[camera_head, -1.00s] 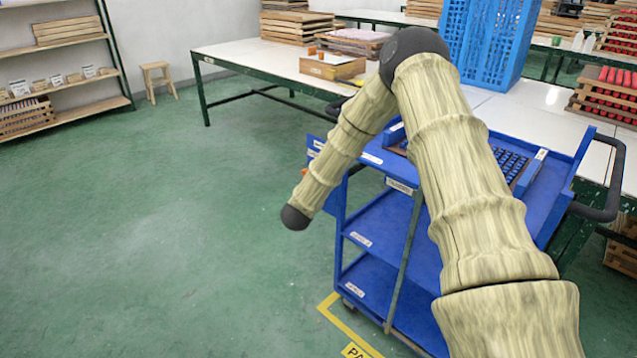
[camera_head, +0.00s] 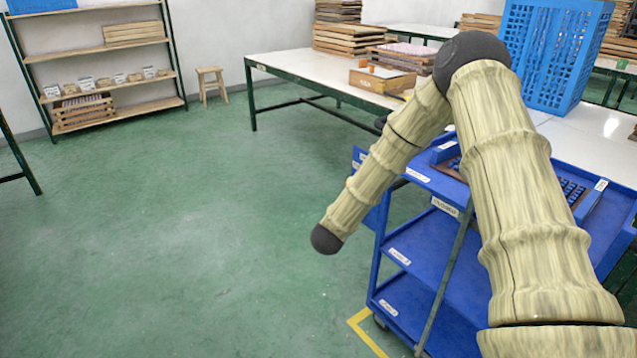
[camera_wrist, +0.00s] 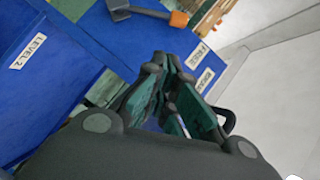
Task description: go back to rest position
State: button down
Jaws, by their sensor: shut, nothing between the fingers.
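My arm fills the right of the head view, bent at a high dark joint and running down to a dark joint at lower left. My gripper is hidden or out of sight in that view. In the wrist view my gripper (camera_wrist: 165,108) shows with its green-padded fingers drawn together and nothing held. It is over or beside the blue cart (camera_head: 420,238), which also shows in the wrist view (camera_wrist: 45,95) with a "LEVEL 2" label. An orange-and-grey tool (camera_wrist: 150,13) lies at the top of the wrist view. I cannot tell its kind.
A white-topped table (camera_head: 300,65) stands behind the cart, with a wooden box (camera_head: 382,80) and a tall blue crate (camera_head: 552,50). A shelf (camera_head: 100,45) and a stool (camera_head: 211,83) are at far left. The green floor (camera_head: 200,220) left of the cart is clear.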

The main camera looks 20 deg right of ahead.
jog(key=s+a+f+n+y, duration=0.3)
jog(key=s+a+f+n, duration=0.15)
jog(key=f, duration=0.25)
jog(key=s+a+f+n+y, duration=0.2)
jog(key=s+a+f+n, duration=0.25)
jog(key=f, duration=0.25)
jog(key=s+a+f+n+g+y, duration=0.2)
jog(key=s+a+f+n+g, duration=0.15)
jog(key=s+f, duration=0.4)
jog(key=s+a+f+n+g+y, duration=0.2)
jog(key=s+a+f+n, duration=0.25)
jog(key=s, duration=0.65)
jog(key=s+a+f+n+g+y, duration=0.1)
jog(key=s+a+f+n+g, duration=0.15)
jog(key=s, duration=0.85)
jog(key=s+a+f+n+g+y, duration=0.1)
jog(key=s+n+g, duration=0.2)
jog(key=s, duration=0.8)
notch_tip(320, 180, up, 12)
jog(key=p, duration=1.2)
jog(key=shift+w+r+p, duration=0.2)
jog(key=shift+p, duration=0.15)
